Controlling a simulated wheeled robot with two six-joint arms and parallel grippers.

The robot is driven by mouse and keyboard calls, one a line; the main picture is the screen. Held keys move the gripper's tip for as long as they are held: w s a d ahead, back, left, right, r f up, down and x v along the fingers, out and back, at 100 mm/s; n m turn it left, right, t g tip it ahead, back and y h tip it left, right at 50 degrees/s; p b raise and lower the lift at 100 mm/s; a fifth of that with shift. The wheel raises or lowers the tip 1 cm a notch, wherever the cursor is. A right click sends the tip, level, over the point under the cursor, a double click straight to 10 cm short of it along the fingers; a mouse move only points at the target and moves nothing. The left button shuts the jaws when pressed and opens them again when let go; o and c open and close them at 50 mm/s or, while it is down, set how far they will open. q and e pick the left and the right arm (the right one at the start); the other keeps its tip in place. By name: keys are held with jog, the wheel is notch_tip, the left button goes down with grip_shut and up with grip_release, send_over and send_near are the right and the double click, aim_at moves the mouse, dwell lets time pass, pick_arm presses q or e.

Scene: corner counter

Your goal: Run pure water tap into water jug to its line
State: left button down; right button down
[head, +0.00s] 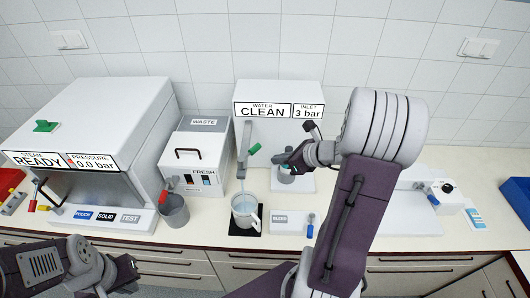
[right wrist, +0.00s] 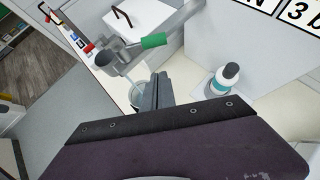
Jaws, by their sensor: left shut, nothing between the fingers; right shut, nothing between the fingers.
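The water jug (head: 245,212), a pale jug with a handle, stands upright on a dark mat (head: 246,232) with bluish water inside; its line is too small to make out. My left gripper (head: 128,272) is shut, low at the left.
A white-and-teal bottle (right wrist: 224,80) stands right of the tap, partly behind my right gripper in the head view. A grey cup (head: 174,210) stands left of the jug. The steam unit (head: 95,120), waste box (head: 200,150) and a labelled tray (head: 280,225) are around.

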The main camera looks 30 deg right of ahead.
jog(key=w, duration=0.1)
jog(key=w+a+p, duration=0.1)
jog(key=w, duration=0.1)
jog(key=w+a+p, duration=0.1)
jog(key=w, duration=0.1)
jog(key=shift+w+a+f, duration=0.15)
jog(key=shift+w+f, duration=0.05)
jog(key=shift+f, duration=0.15)
jog(key=shift+d, duration=0.2)
